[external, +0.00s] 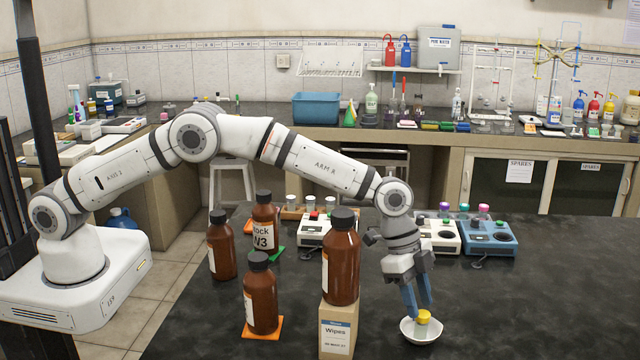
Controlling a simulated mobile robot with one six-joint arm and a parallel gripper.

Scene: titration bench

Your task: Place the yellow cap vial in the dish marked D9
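The yellow cap vial (423,318) is in a small white dish (420,336) on the dark bench top, at the lower right of centre. Only its yellow cap shows clearly; the dish wall hides its lower part. My gripper (419,309) points down over the dish. Its two blue fingers are apart, with their tips at the cap. I cannot tell whether they grip the vial or only stand around it. No D9 mark is readable on the dish.
Several brown bottles stand left of the dish; the nearest tall one (341,262) is on a Wipes box (338,328). A white device (440,236) and a blue device (488,238) are behind my gripper. The bench to the right is clear.

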